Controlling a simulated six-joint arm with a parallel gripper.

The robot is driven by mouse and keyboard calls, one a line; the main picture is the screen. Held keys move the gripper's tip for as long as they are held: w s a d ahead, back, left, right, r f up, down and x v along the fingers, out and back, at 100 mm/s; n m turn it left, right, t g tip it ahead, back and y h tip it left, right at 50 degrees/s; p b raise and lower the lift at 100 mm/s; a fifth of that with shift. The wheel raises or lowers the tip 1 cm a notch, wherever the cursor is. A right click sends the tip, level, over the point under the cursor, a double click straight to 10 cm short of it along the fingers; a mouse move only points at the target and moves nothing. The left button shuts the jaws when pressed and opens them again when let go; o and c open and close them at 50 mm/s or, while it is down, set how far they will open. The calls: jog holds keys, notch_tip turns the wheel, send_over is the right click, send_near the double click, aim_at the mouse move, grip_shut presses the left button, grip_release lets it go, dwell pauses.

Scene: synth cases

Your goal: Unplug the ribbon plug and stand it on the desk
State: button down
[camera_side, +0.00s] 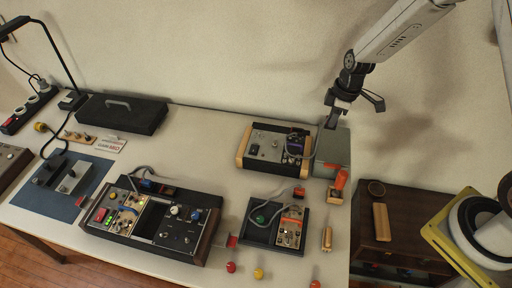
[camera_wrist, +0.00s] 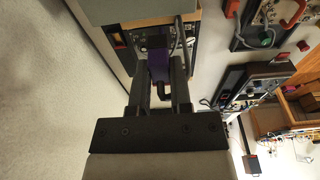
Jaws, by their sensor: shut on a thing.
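The ribbon plug is purple, with a dark lead, and shows between the two dark fingers of my gripper (camera_wrist: 162,75) in the wrist view (camera_wrist: 158,65). The fingers are closed against its sides. In the side view a purple piece (camera_side: 295,146) is at the right part of a small control box with wooden ends (camera_side: 264,146). My gripper (camera_side: 334,118) appears there at the upper right, above a grey block (camera_side: 333,151), and its fingertips are hard to make out. I cannot tell whether the plug is still seated in the box.
The grey block stands close to the control box's right end. In front lie a dark tray (camera_side: 259,235) with an orange unit, an orange-handled tool (camera_side: 338,181) and small coloured knobs. A larger console (camera_side: 150,222) and a black case (camera_side: 122,114) are left. Bare desk lies between.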

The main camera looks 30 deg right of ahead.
jog(key=shift+r, duration=0.3)
jog(key=shift+r, duration=0.3)
jog(key=s+a+f, duration=0.1)
jog(key=a+f, duration=0.2)
jog(key=a, duration=1)
jog(key=s+a+f, duration=0.2)
jog(key=a, duration=1)
jog(key=w+a+f, duration=0.1)
jog(key=w+f, duration=0.1)
jog(key=w, duration=0.1)
jog(key=w+a+f, duration=0.2)
jog(key=w+f, duration=0.1)
jog(key=w, duration=0.1)
jog(key=w+a+f, duration=0.2)
jog(key=w+f, duration=0.1)
jog(key=w, duration=0.1)
jog(key=shift+w, duration=0.2)
jog(key=shift+w+a+f, duration=0.3)
jog(key=shift+w+f, duration=0.4)
jog(key=shift+f, duration=0.1)
